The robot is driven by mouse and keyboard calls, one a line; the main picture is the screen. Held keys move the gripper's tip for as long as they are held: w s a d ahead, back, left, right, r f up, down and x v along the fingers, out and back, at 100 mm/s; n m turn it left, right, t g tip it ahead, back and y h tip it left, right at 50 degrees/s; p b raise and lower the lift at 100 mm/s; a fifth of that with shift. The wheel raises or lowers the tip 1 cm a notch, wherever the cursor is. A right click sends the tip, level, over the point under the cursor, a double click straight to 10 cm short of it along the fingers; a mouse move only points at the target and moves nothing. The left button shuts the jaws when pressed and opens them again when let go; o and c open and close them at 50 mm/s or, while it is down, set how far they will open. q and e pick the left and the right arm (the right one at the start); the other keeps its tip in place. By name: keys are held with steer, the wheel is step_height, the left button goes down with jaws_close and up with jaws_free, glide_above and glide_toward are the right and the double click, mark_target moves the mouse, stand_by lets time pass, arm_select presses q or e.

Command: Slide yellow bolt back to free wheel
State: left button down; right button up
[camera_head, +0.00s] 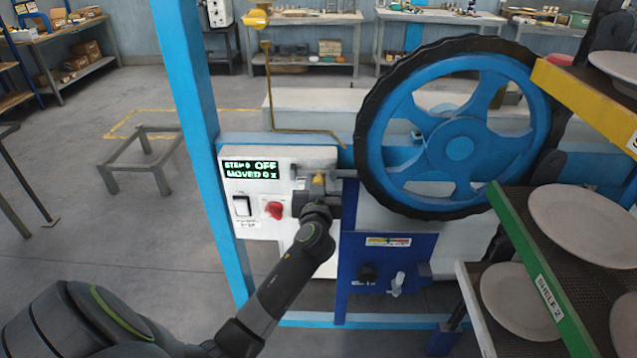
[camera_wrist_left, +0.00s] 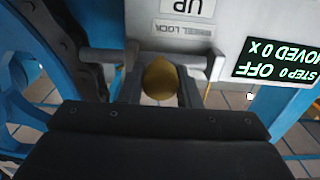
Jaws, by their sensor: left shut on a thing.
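The yellow bolt (camera_wrist_left: 160,79) shows as a rounded yellow knob in the left wrist view, between the two dark fingers of my left gripper (camera_wrist_left: 160,88). A grey rod runs to both sides of it below a label reading "WHEEL LOCK". In the head view my left gripper (camera_head: 317,190) is at the bolt, with a bit of the yellow knob (camera_head: 319,178) showing above it. The gripper is shut on the knob. The blue wheel (camera_head: 460,148) with a black toothed rim stands just right of the rod. The rod's end at the rim is partly hidden. My right gripper is not in view.
The white control panel (camera_head: 290,158) has a display reading "STEP 0 OFF", a white switch (camera_head: 242,206) and a red knob (camera_head: 273,209). A blue post (camera_head: 190,100) stands left of it. A blue box (camera_head: 390,245) sits below the wheel. Shelves with plates (camera_head: 590,220) crowd the right.

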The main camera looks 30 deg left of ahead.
mark_target(301, 173)
arm_select(q)
steer(key=s+a, duration=0.1)
steer(key=a, duration=0.1)
steer(key=s+a, duration=0.1)
steer(key=shift+s+a+b, duration=0.1)
steer(key=shift+a+b, duration=0.2)
steer(key=shift+a, duration=0.05)
steer(key=shift+d, duration=0.1)
steer(key=c, duration=1.5)
jaws_free()
steer(key=o, duration=0.4)
steer(key=shift+s+a, duration=0.1)
steer(key=shift+a, duration=0.15)
steer(key=shift+d, duration=0.1)
